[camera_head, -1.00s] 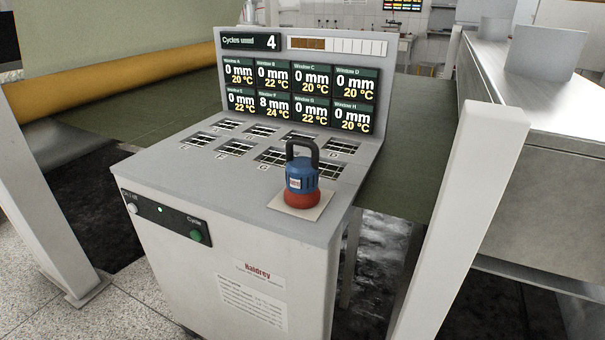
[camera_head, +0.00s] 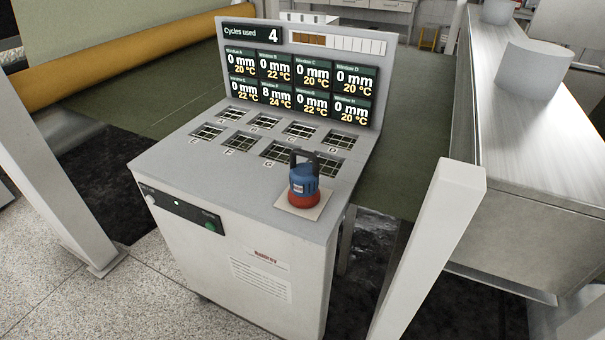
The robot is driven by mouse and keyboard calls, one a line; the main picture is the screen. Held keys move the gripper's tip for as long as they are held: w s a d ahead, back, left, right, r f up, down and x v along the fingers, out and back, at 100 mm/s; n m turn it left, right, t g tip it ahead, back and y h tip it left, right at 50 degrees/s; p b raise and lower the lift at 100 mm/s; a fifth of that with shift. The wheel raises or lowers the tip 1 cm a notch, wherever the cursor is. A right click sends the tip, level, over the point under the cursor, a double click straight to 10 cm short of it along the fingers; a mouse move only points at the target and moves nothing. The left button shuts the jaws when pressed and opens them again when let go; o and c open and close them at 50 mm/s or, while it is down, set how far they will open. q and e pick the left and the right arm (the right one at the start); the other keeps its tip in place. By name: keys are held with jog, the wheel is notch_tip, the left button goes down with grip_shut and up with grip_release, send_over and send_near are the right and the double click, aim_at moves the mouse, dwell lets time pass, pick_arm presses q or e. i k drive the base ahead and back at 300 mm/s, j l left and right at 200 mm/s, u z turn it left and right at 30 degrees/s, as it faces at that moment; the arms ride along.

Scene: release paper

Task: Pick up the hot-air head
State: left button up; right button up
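The hot-air head (camera_head: 303,186) is a small blue and red unit with a dark loop handle on top. It stands upright on a pale square pad (camera_head: 288,206) at the front right corner of the grey machine's top (camera_head: 240,185). Neither of my grippers is in view, and nothing touches the head.
The display panel (camera_head: 299,75) rises behind barred windows (camera_head: 289,150) in the machine top. A white post (camera_head: 430,250) stands to the right, and another (camera_head: 50,170) to the left. A metal counter (camera_head: 530,130) lies beyond the right post. Speckled floor (camera_head: 150,290) is open at front left.

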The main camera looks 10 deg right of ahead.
aim_at(304, 193)
jog(key=i+j, duration=0.4)
jog(key=i+j+z, duration=0.15)
jog(key=i+j, duration=0.2)
jog(key=j, duration=0.2)
